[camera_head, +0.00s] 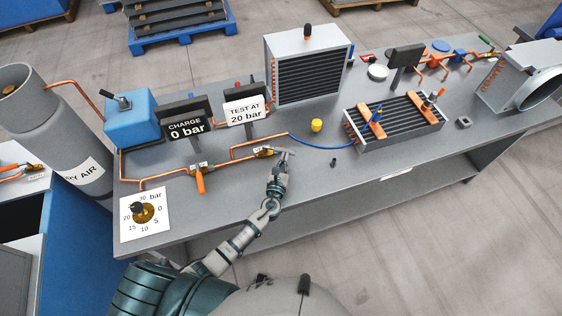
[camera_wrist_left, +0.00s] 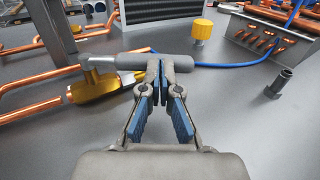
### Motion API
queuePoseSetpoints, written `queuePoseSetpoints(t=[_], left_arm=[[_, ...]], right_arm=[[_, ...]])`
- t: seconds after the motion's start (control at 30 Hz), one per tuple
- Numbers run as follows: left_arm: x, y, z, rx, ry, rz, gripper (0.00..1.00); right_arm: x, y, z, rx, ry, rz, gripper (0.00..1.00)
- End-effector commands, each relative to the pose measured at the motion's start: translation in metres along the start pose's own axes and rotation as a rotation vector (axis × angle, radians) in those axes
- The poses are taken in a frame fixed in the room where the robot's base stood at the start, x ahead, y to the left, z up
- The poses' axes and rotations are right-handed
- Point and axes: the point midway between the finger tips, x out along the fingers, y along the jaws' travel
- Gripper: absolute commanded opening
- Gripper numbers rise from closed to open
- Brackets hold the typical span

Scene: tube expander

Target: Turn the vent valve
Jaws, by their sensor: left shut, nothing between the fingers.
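My right gripper is out of view.
The blue hose (camera_head: 313,146) runs right to a finned block (camera_head: 397,122). A yellow cap (camera_head: 317,125) and a small dark fitting (camera_head: 333,162) stand nearby. Signs read CHARGE 0 bar (camera_head: 186,128) and TEST AT 20 bar (camera_head: 245,110). The front bench is mostly clear.

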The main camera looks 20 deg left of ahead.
Motion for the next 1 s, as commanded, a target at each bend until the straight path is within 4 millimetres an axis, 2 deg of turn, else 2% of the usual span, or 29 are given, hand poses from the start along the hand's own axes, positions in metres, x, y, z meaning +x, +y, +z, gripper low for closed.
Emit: queuePoseSetpoints(t=[0.17, 0.37, 0.7, 1.0], left_arm=[[0.014, -0.008, -0.001, -0.003, -0.001, 0.151, 0.00], [0.029, -0.012, -0.001, 0.000, -0.001, 0.316, 0.00], [0.046, -0.009, 0.000, 0.002, -0.002, 0.317, 0.00], [0.052, -0.008, 0.000, 0.002, -0.002, 0.316, 0.00]], right_arm=[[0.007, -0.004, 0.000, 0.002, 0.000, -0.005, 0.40], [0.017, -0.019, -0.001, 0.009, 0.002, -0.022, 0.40], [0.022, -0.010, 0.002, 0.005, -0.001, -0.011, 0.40], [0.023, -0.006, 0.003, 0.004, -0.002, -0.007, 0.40]])
